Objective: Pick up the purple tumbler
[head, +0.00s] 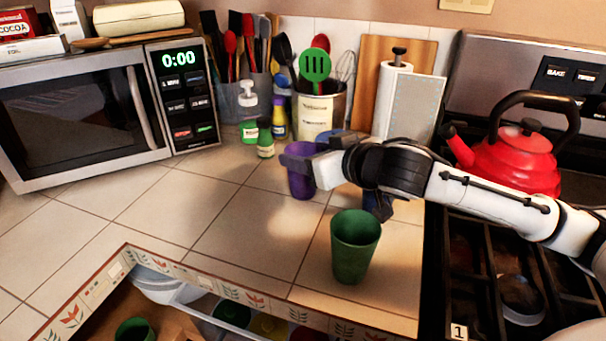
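The purple tumbler (302,183) stands upright on the tiled counter in front of the utensil crock. My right gripper (304,164) reaches in from the right at the tumbler's upper part. One finger shows across its front rim and the gripper body covers its right side. The far finger is not clearly visible, so I cannot tell whether the fingers press on the tumbler or only straddle it. The tumbler's base appears to rest on the counter. My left gripper is not in view.
A green tumbler (354,247) stands in front, below my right arm. A red kettle (516,160) sits on the stove at right. Small bottles (265,140) and a utensil crock (320,112) stand behind. A microwave (85,115) is at left. The left-centre counter (150,215) is clear.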

